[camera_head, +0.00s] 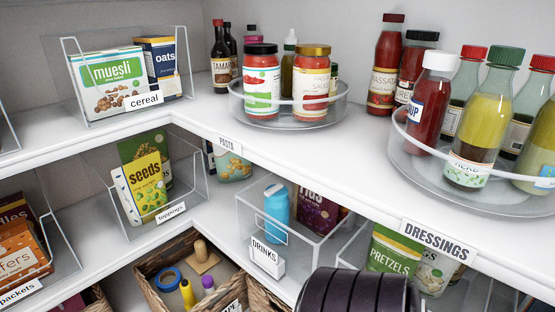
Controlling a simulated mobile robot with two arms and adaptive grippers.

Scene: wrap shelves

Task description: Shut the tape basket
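The tape basket is a woven wicker basket (150,290) low in the picture, below the middle shelf and cut off by the bottom edge. Its open top shows a blue tape roll (168,280), a yellow bottle-like item (187,294), a purple-capped item (208,284) and a wooden piece with a round knob (203,258). A white label at its front is only partly in view. Its front and lower part are out of frame. A black ribbed cylinder at the bottom edge seems to be part of my arm. Neither gripper is in view.
Above the basket are white shelves with a clear drinks bin (288,228), a clear toppings bin (150,207) and a pretzels bag (395,252). Another wicker basket (98,299) stands at the left. Bottles crowd a clear turntable (420,178) on the upper right shelf.

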